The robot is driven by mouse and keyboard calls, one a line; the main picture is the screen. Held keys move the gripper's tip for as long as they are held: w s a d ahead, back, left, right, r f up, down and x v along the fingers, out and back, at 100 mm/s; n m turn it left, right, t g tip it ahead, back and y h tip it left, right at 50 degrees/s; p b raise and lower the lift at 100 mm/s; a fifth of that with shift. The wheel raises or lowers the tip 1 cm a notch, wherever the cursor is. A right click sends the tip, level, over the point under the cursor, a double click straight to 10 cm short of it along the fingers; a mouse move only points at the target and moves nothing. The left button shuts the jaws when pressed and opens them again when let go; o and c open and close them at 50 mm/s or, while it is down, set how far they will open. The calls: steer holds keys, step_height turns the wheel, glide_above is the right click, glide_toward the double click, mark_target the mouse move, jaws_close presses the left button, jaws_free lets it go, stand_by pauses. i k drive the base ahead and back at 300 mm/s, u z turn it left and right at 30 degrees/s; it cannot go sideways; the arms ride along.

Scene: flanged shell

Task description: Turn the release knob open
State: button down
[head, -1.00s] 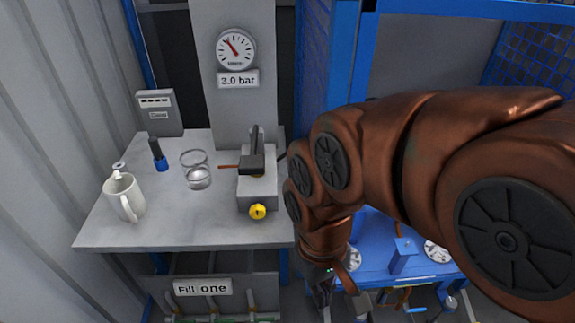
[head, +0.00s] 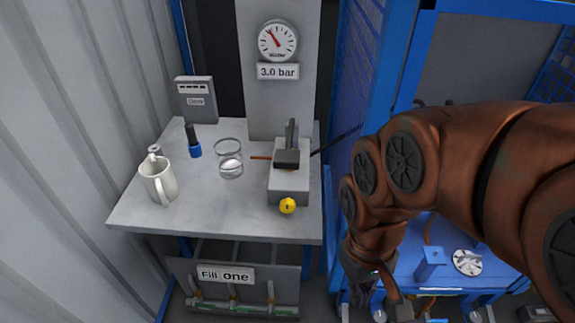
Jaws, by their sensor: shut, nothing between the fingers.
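A round yellow knob (head: 288,206) with a small dark mark sits on the front of a grey block (head: 291,183) on the grey table, in the head view. It is the only knob I can pick out clearly, but I see no label on it to confirm it is the release knob. My gripper (head: 372,294) hangs low, right of the table and below the knob's height in the picture. It is shut and empty, apart from the knob. My arm partly hides it, so its fingertips show only poorly.
The table (head: 230,215) holds a white mug (head: 159,180), a glass (head: 229,160) and a blue-based dark bottle (head: 193,142). A gauge (head: 277,41) above reads near 3.0 bar. A blue mesh frame (head: 362,90) stands right of the table. A blue bench (head: 405,268) lies behind my arm.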

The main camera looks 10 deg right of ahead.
mark_target(286, 206)
steer(key=z, duration=1.9)
steer(key=k, duration=1.05)
steer(key=u, duration=2.1)
